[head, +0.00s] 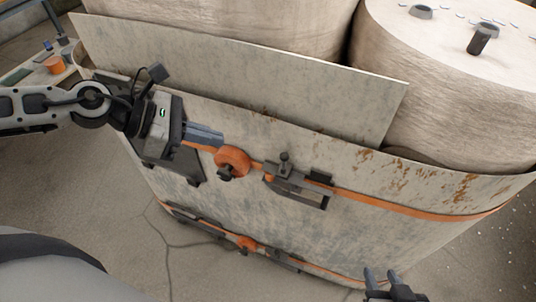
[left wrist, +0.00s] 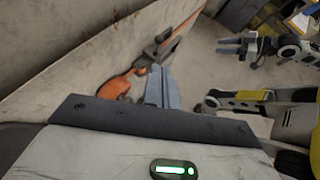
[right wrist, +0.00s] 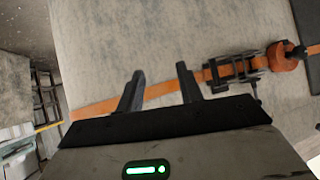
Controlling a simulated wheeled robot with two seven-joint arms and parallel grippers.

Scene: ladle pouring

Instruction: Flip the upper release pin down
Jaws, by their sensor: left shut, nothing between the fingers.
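The upper latch (head: 298,183) is a dark metal bracket on the upper orange strap of a large curved panel. A small knobbed pin (head: 284,158) stands up at its top left. An orange disc (head: 232,161) sits just left of it. My left gripper (head: 218,138) is shut and empty, its fingertips just above and left of the disc, apart from the pin. The left wrist view shows its closed fingers (left wrist: 161,88) beside the disc (left wrist: 113,88), the latch (left wrist: 152,53) beyond. My right gripper (head: 383,278) is open and empty at lower right; its fingers (right wrist: 160,72) are spread in its wrist view.
A lower orange strap (head: 347,279) with its own disc (head: 246,243) and latch runs near the floor. Two big pale rolls (head: 440,70) stand behind the panel (head: 240,80). A cluttered table (head: 40,78) is at far left. The floor in front is clear.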

